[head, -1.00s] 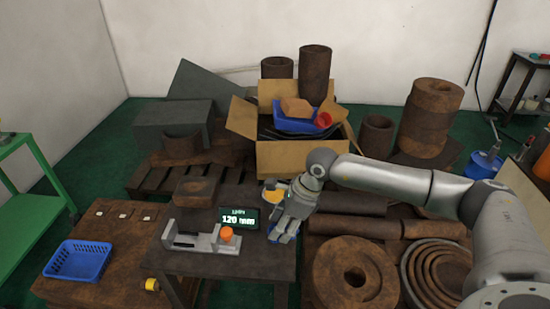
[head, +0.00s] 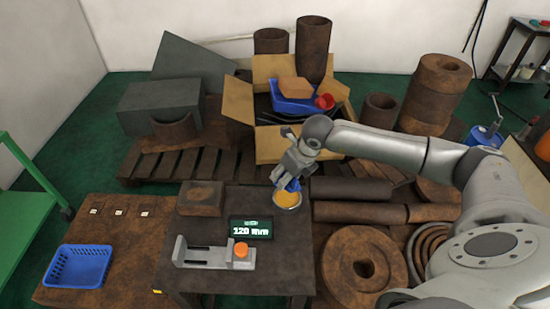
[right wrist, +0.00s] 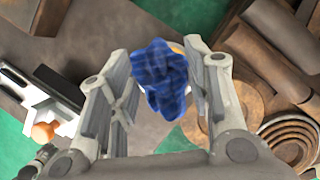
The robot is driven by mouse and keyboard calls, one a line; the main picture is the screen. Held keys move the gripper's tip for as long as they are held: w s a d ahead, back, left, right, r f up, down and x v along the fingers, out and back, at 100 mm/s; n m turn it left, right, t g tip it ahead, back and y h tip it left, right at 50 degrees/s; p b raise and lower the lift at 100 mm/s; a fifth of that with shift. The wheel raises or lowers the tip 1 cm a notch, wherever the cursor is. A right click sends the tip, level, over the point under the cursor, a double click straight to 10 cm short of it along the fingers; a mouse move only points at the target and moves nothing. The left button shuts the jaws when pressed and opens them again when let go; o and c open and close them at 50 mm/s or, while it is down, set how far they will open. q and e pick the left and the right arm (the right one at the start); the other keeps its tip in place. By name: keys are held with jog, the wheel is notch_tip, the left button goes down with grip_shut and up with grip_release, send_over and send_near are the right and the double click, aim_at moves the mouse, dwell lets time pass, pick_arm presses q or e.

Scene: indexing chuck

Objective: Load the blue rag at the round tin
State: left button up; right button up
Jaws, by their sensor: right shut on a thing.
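The blue rag (head: 292,186) hangs crumpled from my right gripper (head: 288,178), which is shut on it. In the right wrist view the rag (right wrist: 160,82) fills the space between the fingers. The round tin (head: 288,205), a shallow metal dish with orange-yellow contents, stands at the right side of the dark table. The rag is over the tin's far part in the head view; whether they touch I cannot tell. In the right wrist view the rag hides most of the tin, with only an orange bit (right wrist: 177,47) showing. My left gripper is not in view.
A blue basket (head: 78,265) sits to the left. Rusty cylinders (head: 360,213) lie right of the table.

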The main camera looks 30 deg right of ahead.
aim_at(286, 197)
jog(key=shift+w, duration=0.2)
jog(key=shift+s+f+b, duration=0.45)
jog(key=shift+w+f+b, duration=0.15)
jog(key=shift+f+b, duration=0.95)
jog(key=shift+f, duration=1.25)
jog(key=shift+f+b, duration=0.5)
jog(key=shift+b, duration=0.15)
jog(key=shift+r+p, duration=2)
jog(key=shift+r, duration=1.65)
